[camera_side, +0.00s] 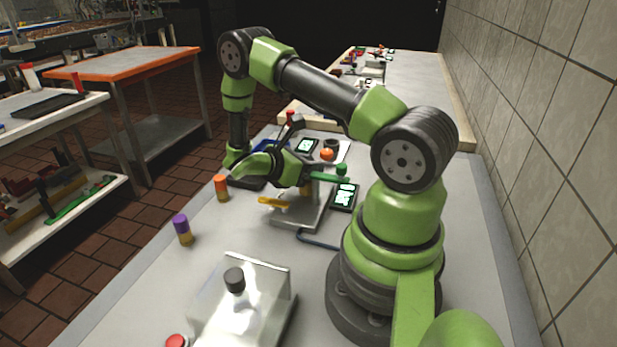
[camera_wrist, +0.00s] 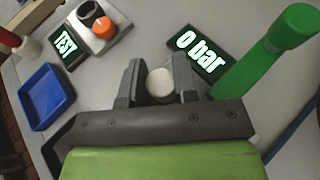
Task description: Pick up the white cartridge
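The white cartridge (camera_wrist: 160,84) shows its round pale end in the wrist view, between the two dark fingers of my gripper (camera_wrist: 159,80). One finger is on each side of it, and the gaps are too small to tell whether the fingers press on it. It looks upright, and its lower part is hidden. In the side view my gripper is low over the table, left of the green-handled device, and the cartridge cannot be made out there.
A green handle (camera_wrist: 263,55) and a "0 bar" display (camera_wrist: 203,55) are close on the right. Orange (camera_side: 222,188) and purple (camera_side: 182,229) capped cylinders stand near the table's left edge.

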